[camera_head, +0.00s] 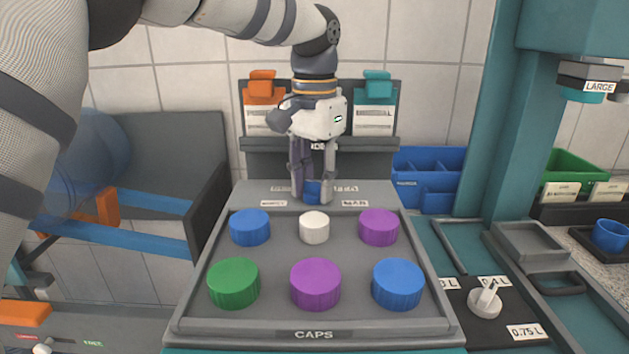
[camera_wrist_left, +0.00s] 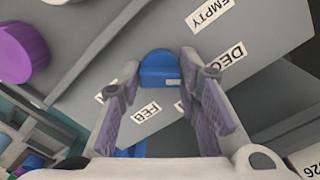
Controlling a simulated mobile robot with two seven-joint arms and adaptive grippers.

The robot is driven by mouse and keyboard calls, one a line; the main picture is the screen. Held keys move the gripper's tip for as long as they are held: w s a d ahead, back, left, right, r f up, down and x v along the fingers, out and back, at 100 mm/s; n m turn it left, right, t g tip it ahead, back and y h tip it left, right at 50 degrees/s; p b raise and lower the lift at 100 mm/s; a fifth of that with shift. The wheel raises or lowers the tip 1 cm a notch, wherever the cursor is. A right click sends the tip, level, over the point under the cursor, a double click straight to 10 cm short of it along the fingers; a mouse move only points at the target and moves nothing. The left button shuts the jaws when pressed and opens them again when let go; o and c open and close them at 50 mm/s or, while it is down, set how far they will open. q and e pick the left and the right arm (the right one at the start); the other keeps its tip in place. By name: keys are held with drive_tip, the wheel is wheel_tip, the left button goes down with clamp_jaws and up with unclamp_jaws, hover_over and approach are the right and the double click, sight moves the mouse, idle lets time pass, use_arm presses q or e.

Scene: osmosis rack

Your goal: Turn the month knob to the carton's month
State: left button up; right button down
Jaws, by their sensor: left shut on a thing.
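The month knob (camera_head: 312,186) is a small blue knob on the grey panel behind the caps tray. It also shows in the left wrist view (camera_wrist_left: 160,68), with labels reading FEB (camera_wrist_left: 146,112) and DEC (camera_wrist_left: 232,62) near it. My left gripper (camera_head: 312,198) points down from above with its fingers on either side of the knob, shut on it. Its two fingers (camera_wrist_left: 163,95) flank the knob in the wrist view. The fingers hide part of the label ring, and I cannot tell which month the knob points to. I cannot make out a carton or its month.
A grey caps tray (camera_head: 314,334) with several coloured caps lies in front. Clipped papers (camera_head: 374,121) hang behind my gripper. Blue bins (camera_head: 430,180) stand behind right. A white dial (camera_head: 485,303) and a teal column (camera_head: 510,130) are on the right.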

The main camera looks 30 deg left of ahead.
sight(314, 183)
use_arm(q)
drive_tip(key=m, duration=0.5)
drive_tip(key=shift+m, duration=2.4)
drive_tip(key=o, duration=1.2)
drive_tip(key=shift+c, duration=0.2)
wheel_tip(314, 183, up, 12)
